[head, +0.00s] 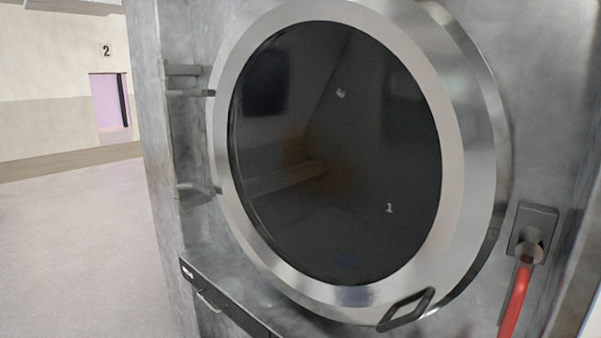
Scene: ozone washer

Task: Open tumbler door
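The tumbler door (452,150) is a large round door with a wide steel rim and a dark glass window (335,150). It fills the middle of the head view. Its hinges (192,93) are on the left side. A dark loop handle (406,310) sits on the rim at the lower right. On the right rim side the door seems to stand off from the machine front, but I cannot tell how far it is open. A red lever (516,298) hangs from a grey plate (533,228) at the right. My gripper is not in view.
The grey metal machine front (175,30) surrounds the door. A dark drawer with a handle (208,302) is below the hinges. Open floor (75,240) lies to the left, with a wall, a pink doorway (106,103) and a number 2 beyond.

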